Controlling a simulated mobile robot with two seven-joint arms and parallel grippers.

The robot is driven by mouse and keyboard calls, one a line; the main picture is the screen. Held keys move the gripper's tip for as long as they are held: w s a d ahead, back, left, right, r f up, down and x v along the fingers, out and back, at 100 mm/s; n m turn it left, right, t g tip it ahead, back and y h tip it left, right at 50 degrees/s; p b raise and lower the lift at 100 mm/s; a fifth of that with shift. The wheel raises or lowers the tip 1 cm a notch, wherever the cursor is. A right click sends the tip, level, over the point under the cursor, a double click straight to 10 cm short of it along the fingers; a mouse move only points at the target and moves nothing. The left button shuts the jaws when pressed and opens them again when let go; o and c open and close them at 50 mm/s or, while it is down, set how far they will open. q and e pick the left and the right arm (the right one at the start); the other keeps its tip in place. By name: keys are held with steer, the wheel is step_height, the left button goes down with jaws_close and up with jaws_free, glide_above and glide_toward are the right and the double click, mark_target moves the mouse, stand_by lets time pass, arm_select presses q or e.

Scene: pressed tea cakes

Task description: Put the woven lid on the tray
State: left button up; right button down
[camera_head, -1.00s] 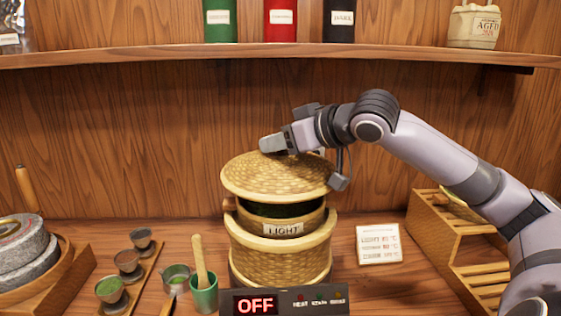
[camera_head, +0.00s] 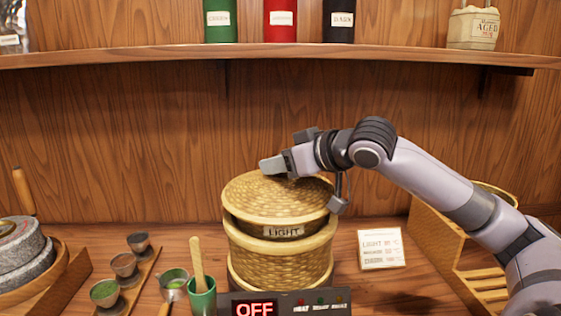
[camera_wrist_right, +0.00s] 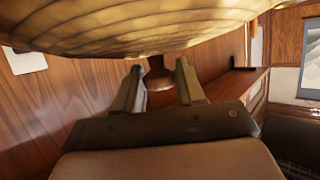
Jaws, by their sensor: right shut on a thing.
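The round woven lid (camera_head: 265,200) is over the tray (camera_head: 312,226) on the woven steamer-like basket (camera_head: 280,264). My right gripper (camera_head: 272,167) is shut on the lid's knob at the top. In the right wrist view the knob (camera_wrist_right: 158,76) shows between the fingers, beside the lid's woven surface (camera_wrist_right: 130,25). The tray's front wall and its "LIGHT" label show just below the lid rim. The tray's inside is hidden. I cannot tell whether the lid touches the tray rim. My left gripper is not in view.
A heater box reading "OFF" (camera_head: 255,309) stands in front. A green cup (camera_head: 202,299) with a wooden tool, small bowls and a stone mill (camera_head: 20,255) are at left. A temperature card (camera_head: 381,249) and a wooden rack (camera_head: 455,262) are at right. A shelf (camera_head: 280,52) runs above.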

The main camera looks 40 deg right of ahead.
steer(key=c, duration=0.7)
jaws_free()
steer(key=shift+r, duration=0.1)
steer(key=shift+r+p, duration=0.5)
steer(key=shift+r, duration=0.1)
steer(key=shift+f+b+v, duration=0.2)
steer(key=shift+b+v, duration=0.8)
steer(key=shift+v, duration=0.2)
steer(key=b+v, duration=0.2)
steer(key=v, duration=0.7)
steer(key=shift+s+r, duration=0.25)
steer(key=shift+s, duration=0.05)
